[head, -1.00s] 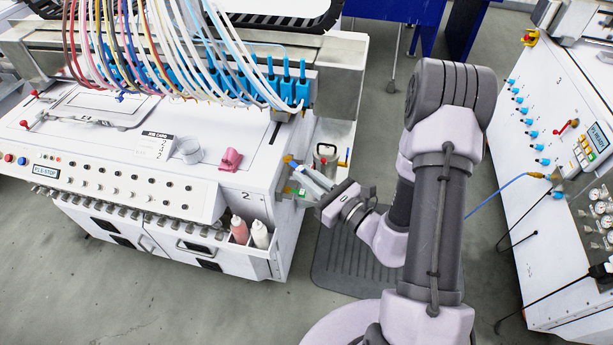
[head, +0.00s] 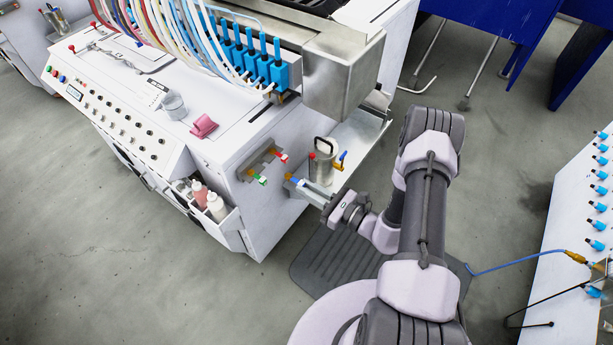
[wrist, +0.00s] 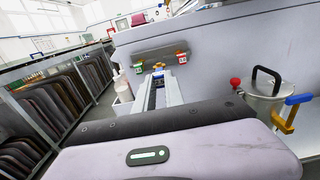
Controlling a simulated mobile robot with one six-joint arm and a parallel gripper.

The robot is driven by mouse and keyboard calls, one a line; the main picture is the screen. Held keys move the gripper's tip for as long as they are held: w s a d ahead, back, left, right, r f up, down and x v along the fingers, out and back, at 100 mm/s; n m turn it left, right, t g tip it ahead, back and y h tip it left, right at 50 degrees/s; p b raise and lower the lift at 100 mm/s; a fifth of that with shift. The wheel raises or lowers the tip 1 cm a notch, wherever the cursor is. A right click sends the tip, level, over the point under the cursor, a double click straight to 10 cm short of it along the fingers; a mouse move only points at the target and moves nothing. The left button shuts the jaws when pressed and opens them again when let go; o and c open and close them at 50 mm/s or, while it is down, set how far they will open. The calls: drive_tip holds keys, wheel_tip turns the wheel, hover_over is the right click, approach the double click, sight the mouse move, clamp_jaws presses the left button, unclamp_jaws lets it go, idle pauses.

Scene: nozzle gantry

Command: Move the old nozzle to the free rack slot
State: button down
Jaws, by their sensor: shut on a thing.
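My gripper (head: 306,188) is shut on a nozzle with a blue body (head: 292,179) and a brass-coloured tip. In the wrist view the blue nozzle (wrist: 158,68) shows between the fingertips. The grey rack (head: 250,167) is on the side of the white machine. It carries a green-marked nozzle (head: 261,180) and a red-marked nozzle (head: 282,157), with a gap between them. The held nozzle appears apart from the rack, to its right in the head view. In the wrist view it lines up with the gap, between green (wrist: 138,68) and red (wrist: 182,57).
A metal pot (head: 322,168) with a black handle, red knob and blue-handled tap stands on a shelf close beside my gripper. Bottles (head: 216,206) sit in a side bin. A blue-capped nozzle row (head: 262,65) hangs above the machine. A dark mat (head: 335,262) lies on the floor.

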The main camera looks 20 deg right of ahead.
sight(290, 178)
drive_tip(key=shift+x, duration=2.2)
drive_tip(key=shift+w+a, duration=0.15)
drive_tip(key=shift+w, duration=0.05)
drive_tip(key=shift+w+a+b, duration=0.2)
drive_tip(key=shift+b, duration=0.1)
drive_tip(key=shift+w+a, duration=0.2)
drive_tip(key=shift+w, duration=0.1)
drive_tip(key=shift+w+a, duration=0.1)
drive_tip(key=shift+w, duration=0.05)
drive_tip(key=shift+w+a, duration=0.25)
drive_tip(key=shift+w, duration=0.1)
drive_tip(key=shift+w+a, duration=0.1)
drive_tip(key=shift+w+a+b, duration=0.3)
drive_tip(key=shift+w+b, duration=0.05)
drive_tip(key=shift+w, duration=0.05)
